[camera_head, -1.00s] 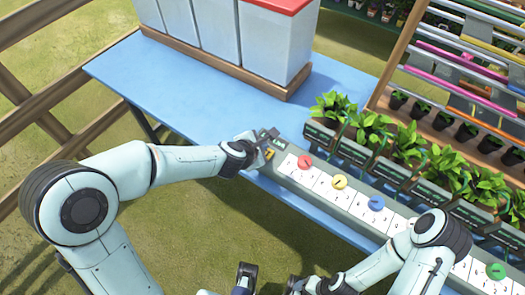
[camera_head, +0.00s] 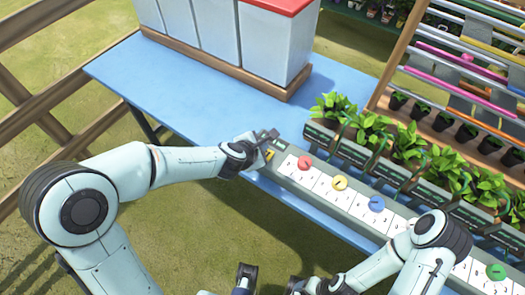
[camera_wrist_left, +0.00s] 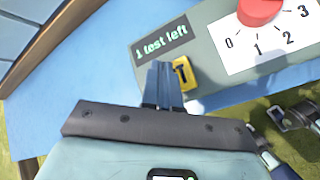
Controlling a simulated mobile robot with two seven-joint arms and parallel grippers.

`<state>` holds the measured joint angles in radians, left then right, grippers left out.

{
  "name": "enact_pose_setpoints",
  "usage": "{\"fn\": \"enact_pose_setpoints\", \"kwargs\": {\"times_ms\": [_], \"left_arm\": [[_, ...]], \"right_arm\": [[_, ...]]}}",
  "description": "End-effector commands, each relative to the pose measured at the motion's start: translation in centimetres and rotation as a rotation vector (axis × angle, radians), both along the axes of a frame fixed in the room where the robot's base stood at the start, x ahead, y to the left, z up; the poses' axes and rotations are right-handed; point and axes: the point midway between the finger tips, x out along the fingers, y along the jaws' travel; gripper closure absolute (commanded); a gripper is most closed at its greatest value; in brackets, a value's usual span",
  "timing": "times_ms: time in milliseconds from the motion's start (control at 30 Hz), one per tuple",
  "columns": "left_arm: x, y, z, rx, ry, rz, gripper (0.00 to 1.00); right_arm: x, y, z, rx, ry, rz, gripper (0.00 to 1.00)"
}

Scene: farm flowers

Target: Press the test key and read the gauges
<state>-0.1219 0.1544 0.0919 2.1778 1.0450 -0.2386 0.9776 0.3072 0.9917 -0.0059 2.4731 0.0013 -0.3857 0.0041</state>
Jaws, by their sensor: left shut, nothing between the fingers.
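The grey gauge panel (camera_head: 329,196) lies along the table's front edge. It carries a red knob (camera_head: 305,162), a yellow knob (camera_head: 340,182), a blue knob (camera_head: 376,202) and a green knob (camera_head: 496,271) on white number cards. The yellow test key (camera_wrist_left: 183,73), marked T, is at the panel's near end. A display (camera_wrist_left: 161,42) above it reads "1 test left". My left gripper (camera_wrist_left: 163,85) is shut and empty beside the key; contact is unclear. It also shows in the head view (camera_head: 268,137). My right gripper (camera_head: 294,285) is low, partly cut off.
Several potted plants (camera_head: 408,148) stand in planters behind the panel. Tall grey bins (camera_head: 270,45), one with a red lid, stand at the back of the blue table (camera_head: 165,85). A rack of coloured bars (camera_head: 465,65) is at right. The table's left part is clear.

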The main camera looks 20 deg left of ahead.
Motion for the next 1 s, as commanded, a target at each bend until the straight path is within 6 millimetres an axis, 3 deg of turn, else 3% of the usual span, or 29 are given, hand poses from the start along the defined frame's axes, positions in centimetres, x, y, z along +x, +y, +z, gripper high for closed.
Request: {"fn": "enact_pose_setpoints", "kwargs": {"times_ms": [1000], "left_arm": [[0.01, 0.0, -0.91, 0.0, 0.0, 0.0, 1.0]], "right_arm": [[-0.22, 0.0, -0.89, 0.0, 0.003, 0.0, 0.31]]}}
